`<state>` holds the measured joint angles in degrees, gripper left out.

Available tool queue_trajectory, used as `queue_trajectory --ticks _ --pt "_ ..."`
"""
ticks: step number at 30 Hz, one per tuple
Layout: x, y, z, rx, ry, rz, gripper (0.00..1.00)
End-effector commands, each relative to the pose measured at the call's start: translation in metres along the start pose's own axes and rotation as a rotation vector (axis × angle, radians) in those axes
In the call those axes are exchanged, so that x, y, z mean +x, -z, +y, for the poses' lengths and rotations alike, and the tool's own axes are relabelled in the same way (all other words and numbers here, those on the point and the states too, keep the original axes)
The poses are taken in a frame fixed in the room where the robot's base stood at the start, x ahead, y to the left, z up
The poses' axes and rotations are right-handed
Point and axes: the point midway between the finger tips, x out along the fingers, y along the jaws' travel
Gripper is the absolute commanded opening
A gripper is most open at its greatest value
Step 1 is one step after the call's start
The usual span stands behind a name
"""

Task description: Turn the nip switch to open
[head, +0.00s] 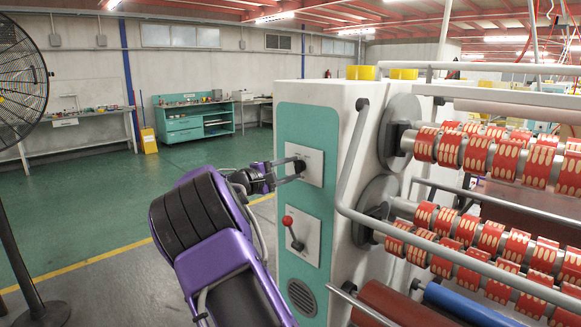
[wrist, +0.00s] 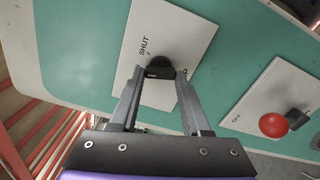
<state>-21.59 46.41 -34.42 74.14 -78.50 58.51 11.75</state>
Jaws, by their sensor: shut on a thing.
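The nip switch is a black knob (wrist: 159,66) on a white plate (wrist: 185,22) on the machine's teal side panel. In the wrist view the word SHUT is printed on the plate to the knob's upper left; a fainter mark to the right is too small to read. My gripper (wrist: 160,76) has one finger on each side of the knob's grip and is shut on it. I cannot tell which setting the knob points to.
A grey rail (head: 350,160) and rollers with red tape (head: 480,150) stand to the right. The green floor (head: 90,210) at left is largely clear. A fan (head: 20,75) stands far left.

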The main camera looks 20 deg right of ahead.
Motion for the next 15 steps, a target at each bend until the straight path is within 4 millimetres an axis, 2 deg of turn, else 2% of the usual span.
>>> queue_trajectory --ticks 6,15 --pt "-0.0004 0.0002 -0.0009 -0.144 0.0 0.0 0.0" --pt "-0.0003 0.0 -0.0015 -0.253 0.0 0.0 0.0"
